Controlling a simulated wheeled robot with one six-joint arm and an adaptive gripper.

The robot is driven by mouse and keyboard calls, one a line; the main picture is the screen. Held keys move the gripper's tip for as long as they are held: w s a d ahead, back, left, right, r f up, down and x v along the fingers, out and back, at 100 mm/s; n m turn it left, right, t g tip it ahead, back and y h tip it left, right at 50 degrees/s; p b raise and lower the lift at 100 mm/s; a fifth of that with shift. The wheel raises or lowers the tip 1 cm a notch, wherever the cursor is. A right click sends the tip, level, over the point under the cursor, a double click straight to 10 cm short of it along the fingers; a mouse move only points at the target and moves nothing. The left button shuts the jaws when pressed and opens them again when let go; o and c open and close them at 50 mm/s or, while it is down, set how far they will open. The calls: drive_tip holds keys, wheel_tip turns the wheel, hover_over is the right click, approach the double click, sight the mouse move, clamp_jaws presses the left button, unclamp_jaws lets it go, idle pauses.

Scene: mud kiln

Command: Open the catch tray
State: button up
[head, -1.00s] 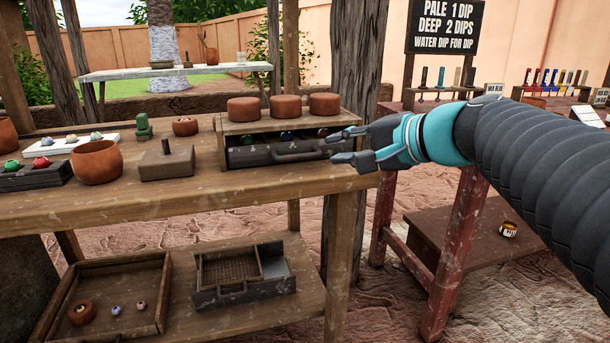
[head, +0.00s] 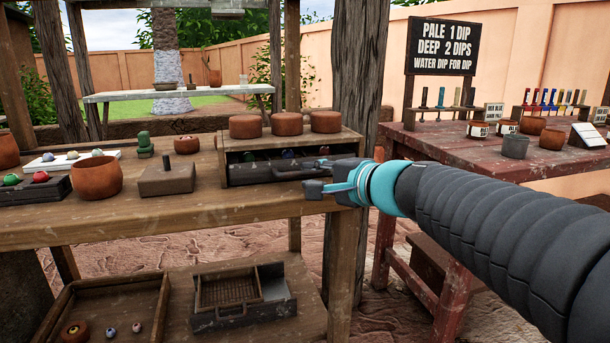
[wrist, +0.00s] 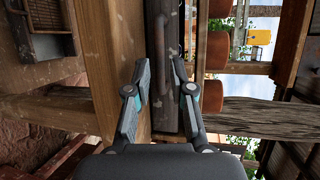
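A dark tray with a bar handle, which looks like the catch tray (head: 250,174), sits in a low wooden housing on the bench in the head view. Coloured balls show in the gap above its front. Its front runs upright in the wrist view (wrist: 160,100), with the handle (wrist: 160,40) ahead of my fingers. My gripper (head: 316,177) is at the right end of the tray front, close to the handle.
Several reddish clay pots (head: 286,124) stand on the housing. A wooden block (head: 167,178) and a clay bowl (head: 97,180) are to its left. A dark tray unit with a mesh (head: 240,305) lies on the lower shelf. A thick post (head: 358,100) rises behind my gripper.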

sight(301, 174)
drive_tip(key=shift+x, duration=1.7)
clamp_jaws()
